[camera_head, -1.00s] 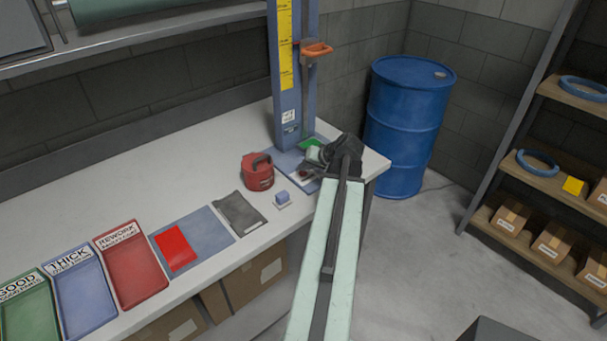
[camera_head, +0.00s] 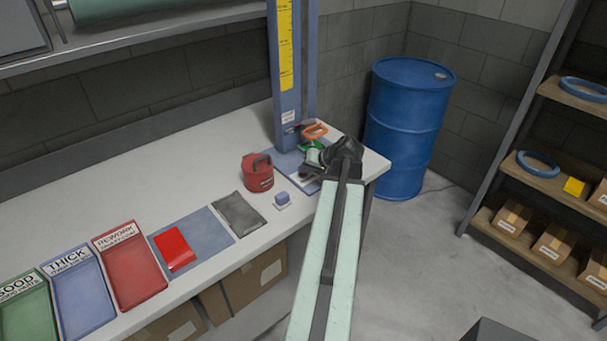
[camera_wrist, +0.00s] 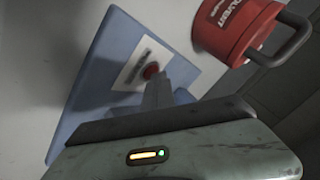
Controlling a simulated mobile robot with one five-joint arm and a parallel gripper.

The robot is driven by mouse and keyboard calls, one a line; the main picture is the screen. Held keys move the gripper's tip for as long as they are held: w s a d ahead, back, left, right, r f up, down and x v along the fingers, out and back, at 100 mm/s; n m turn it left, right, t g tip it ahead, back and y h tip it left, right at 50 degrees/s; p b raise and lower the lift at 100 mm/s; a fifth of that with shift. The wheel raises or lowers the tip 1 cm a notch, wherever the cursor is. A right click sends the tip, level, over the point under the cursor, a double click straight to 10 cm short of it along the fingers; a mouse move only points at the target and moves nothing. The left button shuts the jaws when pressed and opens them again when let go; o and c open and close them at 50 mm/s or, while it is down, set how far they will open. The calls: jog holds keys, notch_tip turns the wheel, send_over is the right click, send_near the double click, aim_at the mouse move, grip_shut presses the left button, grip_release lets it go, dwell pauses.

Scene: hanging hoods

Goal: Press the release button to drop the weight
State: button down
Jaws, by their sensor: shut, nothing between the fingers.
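The drop tower (camera_head: 290,100) is a blue column with a yellow scale, standing on a blue base at the table's right end. Its orange-handled carriage (camera_head: 314,131) sits low on the column, just above a green patch (camera_head: 309,147). In the wrist view the red release button (camera_wrist: 151,71) sits on a white label on the blue base. My gripper (camera_wrist: 156,88) is shut and empty, its tips at the button's near edge; I cannot tell whether they touch it. In the head view my gripper (camera_head: 312,172) covers most of the button area.
A blue drum (camera_head: 405,125) stands behind right.

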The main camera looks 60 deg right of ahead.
aim_at(305, 175)
jog(key=shift+r+p, duration=0.8)
notch_tip(305, 175, up, 5)
jog(key=p, duration=0.5)
dwell(0.6)
